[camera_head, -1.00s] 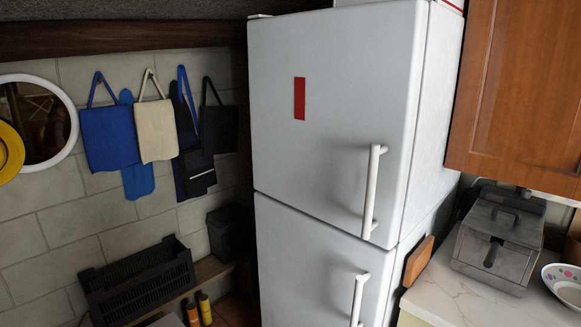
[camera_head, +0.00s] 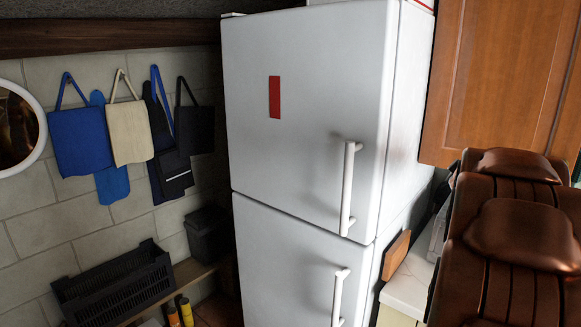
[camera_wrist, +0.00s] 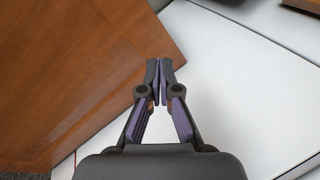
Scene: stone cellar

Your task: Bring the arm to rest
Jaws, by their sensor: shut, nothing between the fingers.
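My gripper (camera_wrist: 158,75) is shut and empty in the wrist view, with its two dark fingertips together. Behind the fingers, that view shows a brown wooden panel (camera_wrist: 80,65) on the left and a white surface (camera_wrist: 240,80) on the right. A brown-copper part of my arm (camera_head: 515,235) fills the lower right of the head view, in front of the counter. My gripper itself does not show in the head view.
A white fridge (camera_head: 300,150) with two handles stands in the middle. A wooden wall cabinet (camera_head: 495,75) is at the upper right, above a pale counter (camera_head: 405,290). Aprons (camera_head: 80,140) hang on the left wall above a black crate (camera_head: 115,290).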

